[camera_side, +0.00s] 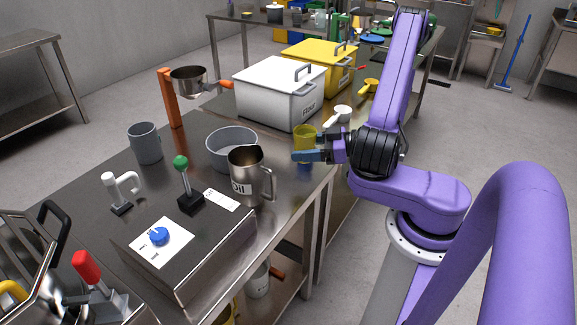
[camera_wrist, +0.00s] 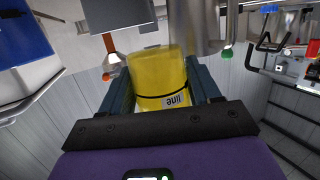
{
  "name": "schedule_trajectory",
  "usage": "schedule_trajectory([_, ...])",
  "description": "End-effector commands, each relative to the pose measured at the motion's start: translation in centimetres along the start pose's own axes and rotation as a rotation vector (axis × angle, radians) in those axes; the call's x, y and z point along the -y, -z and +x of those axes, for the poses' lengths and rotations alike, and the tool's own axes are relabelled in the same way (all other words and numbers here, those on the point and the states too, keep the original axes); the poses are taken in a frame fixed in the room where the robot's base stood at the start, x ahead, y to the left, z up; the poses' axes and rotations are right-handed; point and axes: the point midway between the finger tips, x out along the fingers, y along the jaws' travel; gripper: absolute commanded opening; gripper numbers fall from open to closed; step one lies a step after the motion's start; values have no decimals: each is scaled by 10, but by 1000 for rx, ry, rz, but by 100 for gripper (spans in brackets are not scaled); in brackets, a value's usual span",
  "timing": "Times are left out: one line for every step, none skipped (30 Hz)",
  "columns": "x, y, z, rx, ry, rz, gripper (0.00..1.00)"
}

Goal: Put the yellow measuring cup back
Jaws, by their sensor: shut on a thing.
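The yellow measuring cup (camera_side: 305,137) is in my gripper (camera_side: 308,155), near the right edge of the steel table, to the right of the grey bowl and the oil jug. In the wrist view, the yellow cup (camera_wrist: 160,72) sits between the two fingers of my gripper (camera_wrist: 162,92), which are shut on its sides. A dark line and a white label show on the cup. I cannot tell from the side view whether its bottom touches anything.
A steel oil jug (camera_side: 243,176) and a grey bowl (camera_side: 231,146) stand close by on the table. The white flour bin (camera_side: 279,95) and yellow bin (camera_side: 318,68) stand behind. A white scoop (camera_side: 339,115) and a yellow scoop (camera_side: 370,86) are beside the bins.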

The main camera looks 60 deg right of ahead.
Motion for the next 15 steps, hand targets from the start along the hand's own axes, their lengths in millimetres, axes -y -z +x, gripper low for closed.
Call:
schedule_trajectory([-2, -1, 4, -1, 2, 1, 26])
schedule_trajectory([-4, -2, 6, 0, 3, 1, 26])
schedule_trajectory([-6, -3, 8, 0, 3, 1, 26])
schedule_trajectory([-7, -4, 10, 1, 3, 1, 26])
schedule_trajectory([-8, -5, 12, 0, 3, 2, 26])
schedule_trajectory([-10, -7, 13, -2, 1, 3, 26])
schedule_trajectory([-10, -8, 15, -3, 2, 3, 26])
schedule_trajectory([-11, -9, 16, -3, 1, 3, 26])
schedule_trajectory([-12, -10, 18, -4, 1, 3, 26])
schedule_trajectory([-13, -11, 19, -4, 1, 3, 26])
schedule_trajectory([-14, -12, 20, -4, 2, 3, 26])
schedule_trajectory([-15, -14, 21, -3, 1, 3, 26])
schedule_trajectory([-15, -15, 22, -3, 1, 3, 26])
schedule_trajectory([-16, -16, 23, -3, 2, 3, 26])
schedule_trajectory([-16, -18, 24, -2, 0, 2, 26])
